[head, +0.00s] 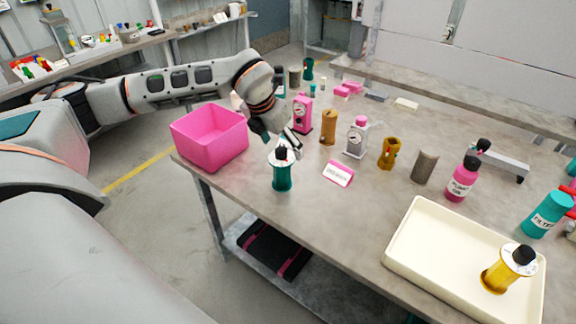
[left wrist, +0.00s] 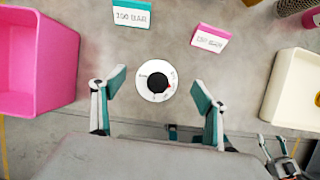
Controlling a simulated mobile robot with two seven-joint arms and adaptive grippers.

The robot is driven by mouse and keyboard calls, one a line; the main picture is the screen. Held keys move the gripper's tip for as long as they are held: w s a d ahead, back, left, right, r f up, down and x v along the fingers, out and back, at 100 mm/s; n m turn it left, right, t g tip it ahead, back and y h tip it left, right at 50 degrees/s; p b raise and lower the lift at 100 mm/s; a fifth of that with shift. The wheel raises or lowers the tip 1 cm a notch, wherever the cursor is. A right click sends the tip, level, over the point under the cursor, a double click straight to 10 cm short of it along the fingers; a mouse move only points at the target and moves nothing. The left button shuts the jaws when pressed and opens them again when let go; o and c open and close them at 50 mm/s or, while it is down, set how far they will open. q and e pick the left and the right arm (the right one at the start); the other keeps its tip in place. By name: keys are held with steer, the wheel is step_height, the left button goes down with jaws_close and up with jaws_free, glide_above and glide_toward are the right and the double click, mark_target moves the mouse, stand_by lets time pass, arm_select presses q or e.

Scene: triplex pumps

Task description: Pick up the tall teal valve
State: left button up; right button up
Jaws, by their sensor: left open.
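A teal valve (head: 281,175) with a white disc and black knob on top stands upright near the table's front edge. In the left wrist view I see its top (left wrist: 156,82) from above. My left gripper (left wrist: 158,88) is open, its two fingers apart on either side of the valve top in that view; I cannot tell how high above it they are. In the head view the left gripper (head: 290,143) is just behind and above the valve, and contact is not visible. Part of what looks like my right gripper (left wrist: 281,160) shows at the lower right.
A pink bin (head: 210,153) stands left of the valve. A pink card (head: 339,173) is to its right, and a teal card (left wrist: 132,14) shows in the wrist view. A cream tray (head: 425,222) holds a yellow valve (head: 503,272). Several bottles and parts stand behind.

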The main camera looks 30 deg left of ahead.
mark_target(286, 158)
arm_select(q)
steer(key=shift+s+f, duration=0.1)
steer(key=shift+f, duration=0.25)
steer(key=shift+x, duration=0.9)
steer(key=x, duration=0.4)
steer(key=shift+a+p, duration=0.1)
steer(key=shift+p, duration=0.25)
steer(key=shift+f, duration=0.25)
steer(key=shift+c, duration=1.1)
steer(key=c, duration=1.3)
arm_select(e)
steer(key=shift+s+r, duration=0.25)
steer(key=shift+s, duration=0.5)
